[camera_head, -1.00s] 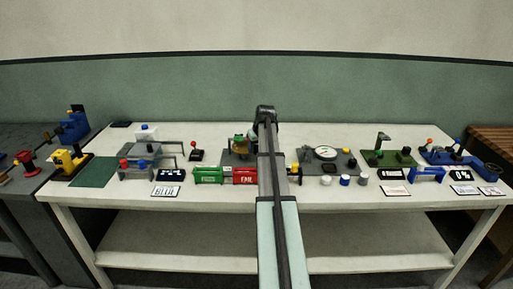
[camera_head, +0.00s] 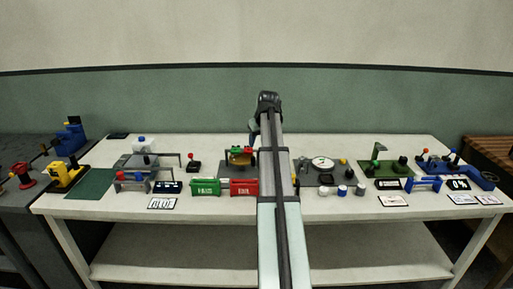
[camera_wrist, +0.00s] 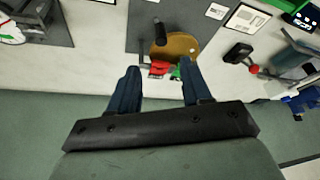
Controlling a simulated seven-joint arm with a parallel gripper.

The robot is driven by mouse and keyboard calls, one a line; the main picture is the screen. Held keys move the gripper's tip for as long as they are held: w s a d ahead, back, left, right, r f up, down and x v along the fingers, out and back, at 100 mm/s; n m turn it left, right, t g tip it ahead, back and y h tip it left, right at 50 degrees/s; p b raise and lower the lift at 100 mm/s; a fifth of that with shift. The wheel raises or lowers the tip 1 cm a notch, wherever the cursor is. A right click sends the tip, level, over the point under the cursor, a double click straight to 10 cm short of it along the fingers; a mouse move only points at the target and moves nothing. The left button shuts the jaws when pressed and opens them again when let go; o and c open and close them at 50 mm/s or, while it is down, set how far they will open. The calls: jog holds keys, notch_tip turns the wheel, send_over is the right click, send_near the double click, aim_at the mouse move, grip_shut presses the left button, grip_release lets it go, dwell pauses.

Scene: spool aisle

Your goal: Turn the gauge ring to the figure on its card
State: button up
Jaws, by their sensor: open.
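A round white dial with a dark pointer (camera_head: 322,163), likely the gauge, sits on a dark plate right of my arm in the head view. Part of it shows at the left edge of the wrist view (camera_wrist: 10,30). Its figures are too small to read, and I cannot tell which card belongs to it. My gripper (camera_wrist: 157,88) is open and empty in the wrist view, its fingers pointing towards a brown disc (camera_wrist: 184,46) with a black handle and red and green parts near it. In the head view my arm hides much of the middle of the table.
Red (camera_head: 244,188) and green (camera_head: 206,188) blocks stand at the table's front. White and dark knobs (camera_head: 341,190) stand before the dial. White cards (camera_head: 393,200) lie along the front edge. A green plate (camera_head: 388,170) with a post stands at the right.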

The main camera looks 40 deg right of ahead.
jog(key=shift+v, duration=0.8)
